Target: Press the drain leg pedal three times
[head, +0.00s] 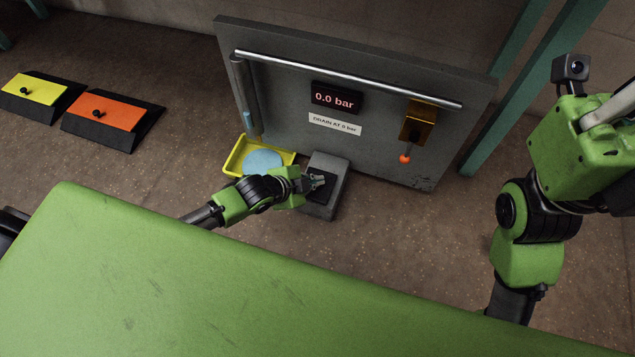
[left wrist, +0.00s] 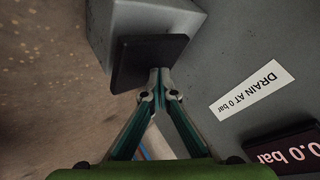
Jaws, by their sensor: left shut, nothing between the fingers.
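The drain leg pedal is a black plate (head: 319,186) on a grey block (head: 325,205) at the foot of a grey panel, in the head view. It also shows as a dark plate (left wrist: 148,62) on the grey block (left wrist: 150,20) in the left wrist view. My left gripper (head: 316,181) is shut and empty, with its tips at the plate; the left wrist view shows the closed fingertips (left wrist: 160,76) at the plate's edge. I cannot tell whether they touch it. My right arm (head: 530,220) is at the right of the head view; its fingers are not visible.
The grey panel (head: 300,90) carries a display (head: 336,97) reading 0.0 bar, a label "DRAIN AT 0 bar" (head: 335,124), a rail and an orange-tipped lever (head: 405,158). A yellow tray (head: 233,165) with blue contents is left of the pedal. Yellow (head: 36,88) and orange (head: 103,110) pedals lie far left.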

